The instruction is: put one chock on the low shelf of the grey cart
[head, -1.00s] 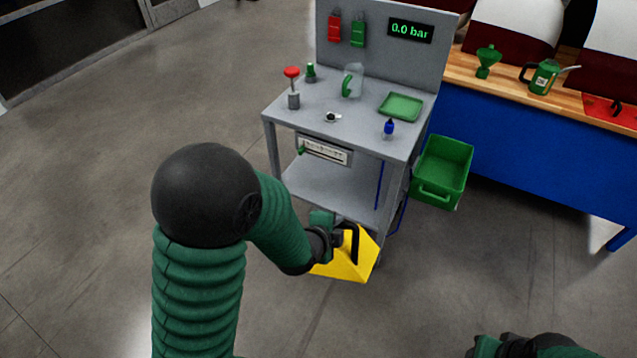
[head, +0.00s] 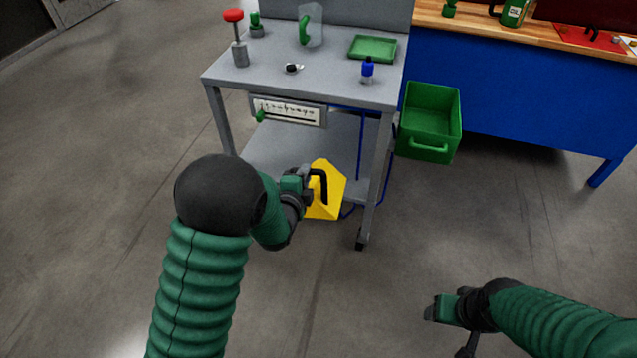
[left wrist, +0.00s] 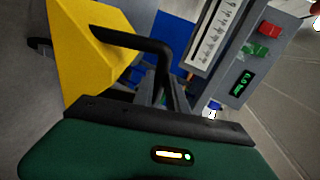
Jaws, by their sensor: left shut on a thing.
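The yellow chock (head: 330,197) is a wedge with a black handle. My left gripper (head: 314,184) is shut on this handle and holds the chock at the front edge of the low shelf (head: 290,150) of the grey cart (head: 300,75). The chock overlaps the shelf's front edge in the head view; I cannot tell whether it touches the shelf. In the left wrist view the chock (left wrist: 85,55) fills the upper left, its handle reaching to the jaws. My right gripper (head: 440,308) is low at the right, away from the cart; its jaws are unclear.
A gauge panel (head: 290,110) hangs under the cart's top, above the shelf. A front leg (head: 373,190) and blue hose stand right of the chock. A green bin (head: 430,115) is right of the cart, beside a blue workbench (head: 520,90). The visible shelf surface is clear.

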